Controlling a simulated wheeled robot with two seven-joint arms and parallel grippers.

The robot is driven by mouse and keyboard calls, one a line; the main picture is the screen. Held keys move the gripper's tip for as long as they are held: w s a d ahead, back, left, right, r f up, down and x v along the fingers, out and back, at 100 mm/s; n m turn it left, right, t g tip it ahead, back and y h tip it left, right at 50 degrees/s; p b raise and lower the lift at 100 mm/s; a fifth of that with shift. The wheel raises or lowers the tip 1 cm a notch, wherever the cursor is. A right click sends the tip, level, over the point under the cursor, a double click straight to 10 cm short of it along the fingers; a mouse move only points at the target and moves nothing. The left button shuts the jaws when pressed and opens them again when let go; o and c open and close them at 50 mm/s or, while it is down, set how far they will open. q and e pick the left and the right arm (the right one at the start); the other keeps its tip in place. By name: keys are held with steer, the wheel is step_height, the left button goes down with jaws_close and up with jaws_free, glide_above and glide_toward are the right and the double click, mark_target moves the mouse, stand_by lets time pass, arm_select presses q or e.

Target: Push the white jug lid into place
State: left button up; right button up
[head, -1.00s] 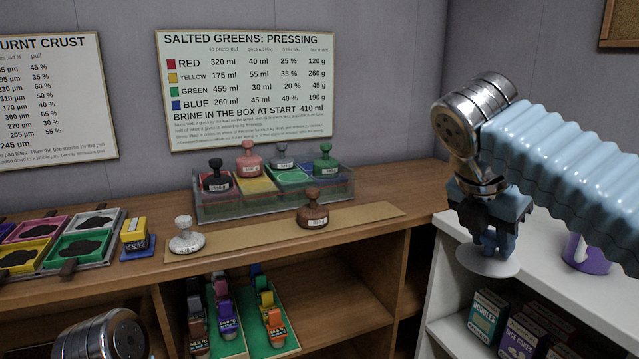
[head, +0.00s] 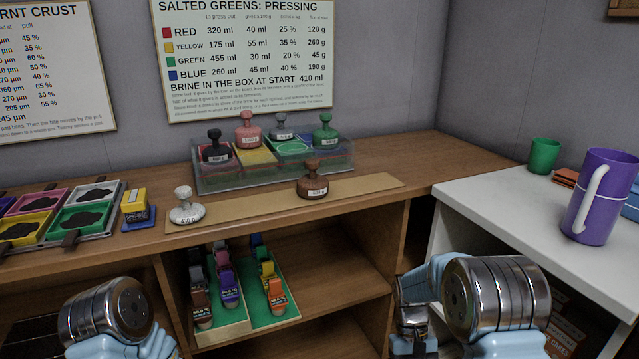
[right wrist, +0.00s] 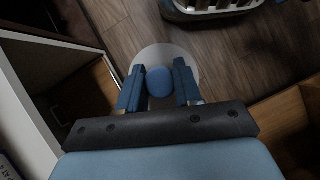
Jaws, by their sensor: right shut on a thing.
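My right gripper (right wrist: 159,90) points down and is shut on the blue knob of the white round lid (right wrist: 160,54) in the right wrist view. The lid is held in the air, with the floor below it. In the head view my right arm is low at the bottom right, and the fingers and lid do not show clearly there. The purple jug (head: 602,195) with a white handle stands upright on the white shelf unit at the right, apart from my gripper. My left gripper is out of view; only my left arm shows at the bottom left.
The wooden counter (head: 400,165) holds several stamps and a clear box (head: 215,182). The white unit's top is clear left of the jug.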

steer(key=shift+s+f+m, duration=0.2)
steer(key=shift+f+m, duration=0.1)
steer(key=shift+f, duration=0.15)
steer(key=shift+r, duration=0.1)
